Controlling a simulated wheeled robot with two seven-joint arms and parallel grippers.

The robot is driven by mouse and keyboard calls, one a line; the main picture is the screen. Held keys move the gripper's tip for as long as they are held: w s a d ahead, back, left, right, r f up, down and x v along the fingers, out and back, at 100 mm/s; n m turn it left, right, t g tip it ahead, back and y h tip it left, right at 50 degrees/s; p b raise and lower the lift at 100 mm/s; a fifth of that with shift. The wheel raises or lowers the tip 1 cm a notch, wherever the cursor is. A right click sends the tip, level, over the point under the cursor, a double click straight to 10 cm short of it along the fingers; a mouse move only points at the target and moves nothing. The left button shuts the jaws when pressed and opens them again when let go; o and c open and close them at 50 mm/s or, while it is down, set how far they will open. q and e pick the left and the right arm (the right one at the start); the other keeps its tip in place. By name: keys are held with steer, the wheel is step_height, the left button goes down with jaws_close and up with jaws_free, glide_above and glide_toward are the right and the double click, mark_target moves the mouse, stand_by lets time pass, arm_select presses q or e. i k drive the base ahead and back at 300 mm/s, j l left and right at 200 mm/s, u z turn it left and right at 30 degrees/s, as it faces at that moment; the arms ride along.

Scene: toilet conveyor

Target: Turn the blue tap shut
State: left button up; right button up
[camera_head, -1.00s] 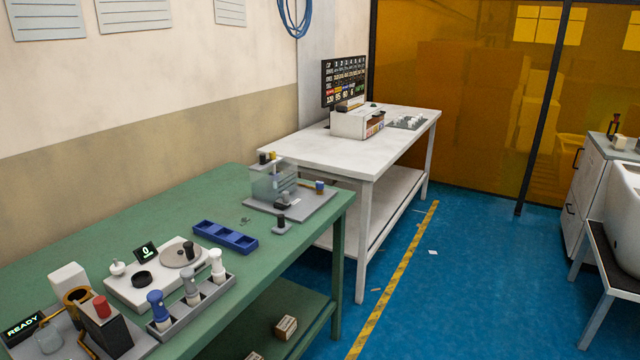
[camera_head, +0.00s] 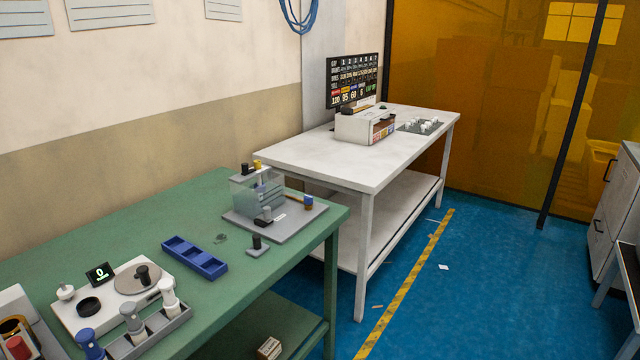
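A small blue piece (camera_head: 308,203) with a yellowish part stands at the right end of a grey base plate (camera_head: 285,227) on the green bench. It sits at the end of a thin brownish pipe beside a clear tank (camera_head: 257,193). It looks like the tap, but it is too small to tell how far it is turned. Neither of my grippers shows in the head view.
The green bench (camera_head: 130,235) also carries a blue tray (camera_head: 194,257), a scale-like device (camera_head: 108,302) and a rack of bottles (camera_head: 150,336). A white table (camera_head: 320,160) stands behind. Blue floor (camera_head: 480,300) is largely open at the right.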

mark_target(307, 198)
steer(key=i+l, duration=0.3)
steer(key=i+l+u, duration=0.1)
steer(key=i+l, duration=0.15)
steer(key=l, duration=0.2)
steer(key=i+l, duration=0.3)
steer(key=i+l+u, duration=0.1)
steer(key=i+l, duration=0.15)
steer(key=l, duration=0.25)
steer(key=i+l, duration=0.25)
steer(key=l, duration=0.15)
steer(key=i+l, duration=0.25)
steer(key=l, duration=0.2)
steer(key=i+j+u, duration=0.05)
